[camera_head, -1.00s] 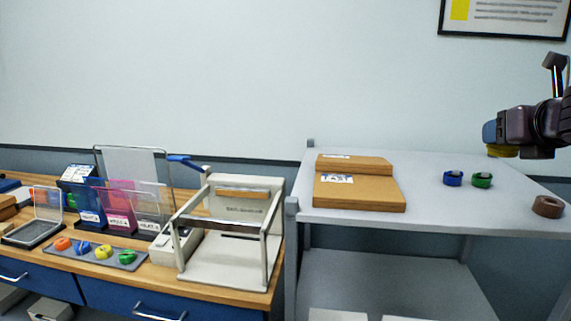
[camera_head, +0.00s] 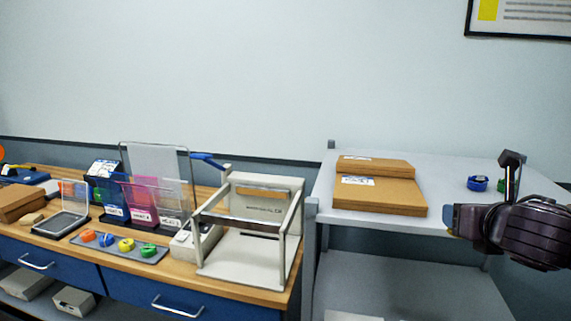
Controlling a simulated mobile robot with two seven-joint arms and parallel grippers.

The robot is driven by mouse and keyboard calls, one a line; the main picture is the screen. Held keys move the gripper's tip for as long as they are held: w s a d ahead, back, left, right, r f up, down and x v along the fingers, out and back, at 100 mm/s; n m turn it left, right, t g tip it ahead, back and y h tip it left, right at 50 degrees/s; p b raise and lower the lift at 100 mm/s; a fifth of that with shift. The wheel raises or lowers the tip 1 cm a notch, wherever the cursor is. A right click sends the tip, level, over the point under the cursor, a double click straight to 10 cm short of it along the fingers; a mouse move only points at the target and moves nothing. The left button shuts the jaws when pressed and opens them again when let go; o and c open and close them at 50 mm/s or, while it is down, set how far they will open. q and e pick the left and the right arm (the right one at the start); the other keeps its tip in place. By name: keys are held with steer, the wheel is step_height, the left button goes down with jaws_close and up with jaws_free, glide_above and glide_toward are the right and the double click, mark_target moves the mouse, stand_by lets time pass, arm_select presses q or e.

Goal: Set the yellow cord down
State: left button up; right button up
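My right gripper (camera_head: 456,219) comes in from the right, in front of the grey cart top, low near its front edge. A narrow yellow patch shows at its blue-grey fingertips, which I take as the yellow cord (camera_head: 454,232), mostly hidden by the fingers. I cannot tell whether it touches the cart top. Another yellow coil (camera_head: 126,245) lies on the grey tray on the bench, between a blue coil and a green coil. My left gripper is not in view.
Two brown cardboard boxes (camera_head: 380,196) lie on the cart top (camera_head: 440,172). A blue coil (camera_head: 477,183) and a partly hidden green coil (camera_head: 502,186) lie behind my gripper. A white framed fixture (camera_head: 250,230) stands on the wooden bench. The cart top between boxes and blue coil is clear.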

steer(key=s+a+f+n+y, duration=0.1)
steer(key=s+a+f, duration=0.1)
steer(key=a+f, duration=0.4)
steer(key=s+a+f+n+y, duration=0.15)
steer(key=a+f, duration=0.25)
steer(key=a, duration=0.5)
step_height(320, 180, down, 10)
steer(key=shift+s+m, duration=0.1)
steer(key=shift+m, duration=0.15)
steer(key=shift+d, duration=0.1)
